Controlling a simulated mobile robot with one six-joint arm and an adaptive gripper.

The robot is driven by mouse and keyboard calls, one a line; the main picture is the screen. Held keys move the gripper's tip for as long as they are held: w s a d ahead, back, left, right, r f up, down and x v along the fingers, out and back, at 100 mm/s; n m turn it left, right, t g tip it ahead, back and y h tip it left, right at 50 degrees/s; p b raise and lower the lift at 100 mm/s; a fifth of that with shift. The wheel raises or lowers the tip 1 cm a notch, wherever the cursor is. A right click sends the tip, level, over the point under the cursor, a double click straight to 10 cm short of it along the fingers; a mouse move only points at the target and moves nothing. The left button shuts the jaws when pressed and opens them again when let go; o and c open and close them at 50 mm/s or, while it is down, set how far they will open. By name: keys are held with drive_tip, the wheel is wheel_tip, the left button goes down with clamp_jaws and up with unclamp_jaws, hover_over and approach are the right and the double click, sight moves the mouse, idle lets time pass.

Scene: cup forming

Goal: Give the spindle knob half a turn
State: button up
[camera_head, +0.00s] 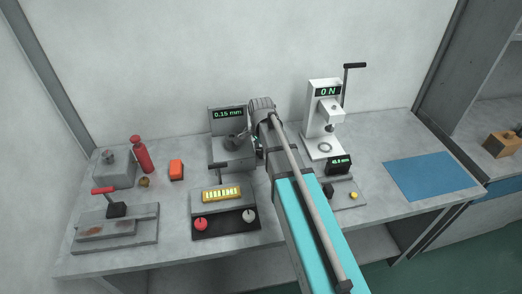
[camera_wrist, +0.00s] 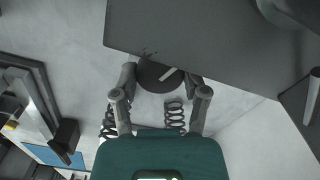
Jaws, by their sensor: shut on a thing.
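The spindle knob (camera_wrist: 154,78) shows in the wrist view as a dark round disc with a pale line across it. It sits at the edge of a grey machine body (camera_wrist: 200,35). My gripper (camera_wrist: 160,80) has a fingertip on each side of the knob and is shut on it. In the head view the grey machine (camera_head: 228,160) has a green display (camera_head: 228,114) reading 0.15 mm. My gripper (camera_head: 257,143) is at its right side there. My wrist and arm hide the knob in that view.
A white press (camera_head: 322,110) with a 0 N display stands just right of my arm. A red bottle (camera_head: 141,155) and orange block (camera_head: 176,170) stand left. A blue mat (camera_head: 432,177) lies clear at right.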

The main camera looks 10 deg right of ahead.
sight(261, 150)
idle(0.3)
drive_tip(key=o, duration=1.1)
drive_tip(key=shift+o, duration=0.2)
drive_tip(key=m, duration=0.4)
wheel_tip(261, 150, up, 14)
drive_tip(key=p, duration=1.4)
drive_tip(key=shift+f, duration=0.1)
